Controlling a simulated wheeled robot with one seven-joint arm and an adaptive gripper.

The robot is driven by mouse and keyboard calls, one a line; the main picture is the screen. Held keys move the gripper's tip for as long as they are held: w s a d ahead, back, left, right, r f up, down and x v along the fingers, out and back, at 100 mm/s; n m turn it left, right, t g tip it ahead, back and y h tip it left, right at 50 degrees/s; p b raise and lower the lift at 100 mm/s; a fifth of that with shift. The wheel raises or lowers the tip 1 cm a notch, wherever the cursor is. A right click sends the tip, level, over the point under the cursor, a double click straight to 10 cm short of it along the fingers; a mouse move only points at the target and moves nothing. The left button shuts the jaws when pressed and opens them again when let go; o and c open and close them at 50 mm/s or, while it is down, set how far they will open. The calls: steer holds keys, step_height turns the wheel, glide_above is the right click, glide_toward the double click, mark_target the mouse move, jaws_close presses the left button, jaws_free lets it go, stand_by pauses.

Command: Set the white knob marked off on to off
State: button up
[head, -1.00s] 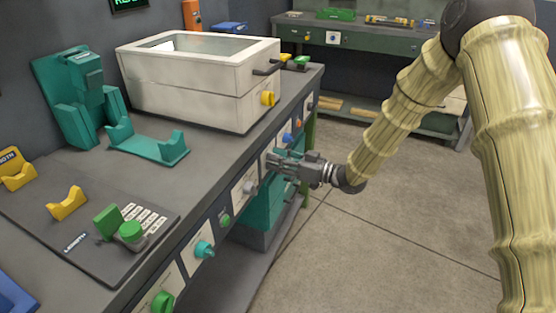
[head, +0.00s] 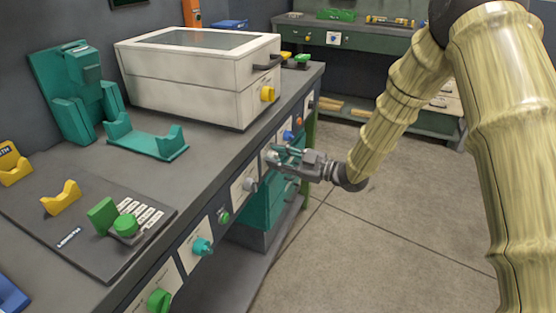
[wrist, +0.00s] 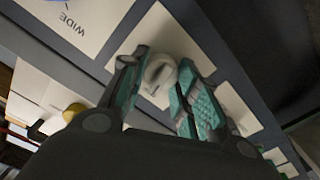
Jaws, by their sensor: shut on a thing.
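The white knob (wrist: 160,72) sits on a pale plate on the bench front, between my gripper's two fingers in the wrist view. My gripper (wrist: 156,76) is shut on it, one teal-padded finger on each side. The knob's face carries a ridge or pointer line. Its off and on marks are not readable; the fingers cover part of the plate.
The grey bench (head: 215,155) front carries a pale grey knob (head: 249,184), a teal knob (head: 202,246), a green knob (head: 160,300) and a blue knob (head: 288,135). A white lidded box (head: 190,90) stands on top. The floor at right is clear.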

steer(key=shift+n+b, duration=0.3)
steer(key=shift+n, duration=0.5)
steer(key=o, duration=1)
steer(key=shift+d, duration=0.1)
steer(key=v, duration=1.2)
